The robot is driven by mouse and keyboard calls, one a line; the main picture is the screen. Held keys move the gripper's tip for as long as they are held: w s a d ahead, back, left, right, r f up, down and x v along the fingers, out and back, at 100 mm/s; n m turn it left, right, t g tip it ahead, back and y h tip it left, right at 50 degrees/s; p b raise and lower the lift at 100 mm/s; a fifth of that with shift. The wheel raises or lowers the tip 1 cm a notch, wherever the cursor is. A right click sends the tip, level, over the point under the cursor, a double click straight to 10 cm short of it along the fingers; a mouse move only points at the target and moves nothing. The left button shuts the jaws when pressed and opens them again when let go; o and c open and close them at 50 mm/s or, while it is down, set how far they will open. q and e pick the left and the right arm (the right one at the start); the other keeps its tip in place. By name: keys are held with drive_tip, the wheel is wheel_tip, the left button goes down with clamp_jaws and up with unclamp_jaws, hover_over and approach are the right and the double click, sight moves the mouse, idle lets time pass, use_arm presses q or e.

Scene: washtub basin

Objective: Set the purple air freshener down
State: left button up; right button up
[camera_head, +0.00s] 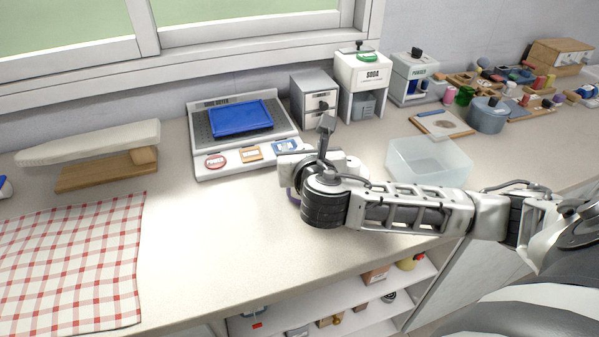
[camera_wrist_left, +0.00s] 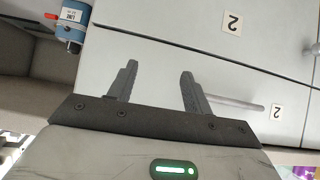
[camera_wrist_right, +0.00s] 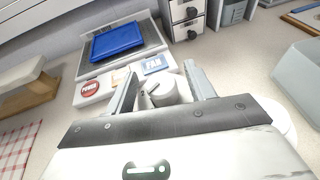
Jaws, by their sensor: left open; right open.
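The air freshener (camera_wrist_right: 165,93) appears as a pale, rounded body standing on the counter between the spread fingers of my right gripper (camera_wrist_right: 160,82). My left gripper (camera_wrist_left: 155,82) is open and empty in the left wrist view, in front of pale cabinet fronts marked 2, and is outside the head view.
The grey dryer stand (camera_head: 244,135) with a blue tray (camera_head: 240,118) is behind my right gripper. A clear bin (camera_head: 428,163) stands to its right. A checkered cloth (camera_head: 70,265) lies at left. The counter (camera_head: 215,230) between cloth and gripper is clear. Shelves (camera_head: 330,312) lie below the front edge.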

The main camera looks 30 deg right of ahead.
drive_tip(key=shift+s, duration=0.1)
clamp_jaws()
drive_tip(key=shift+r, duration=0.1)
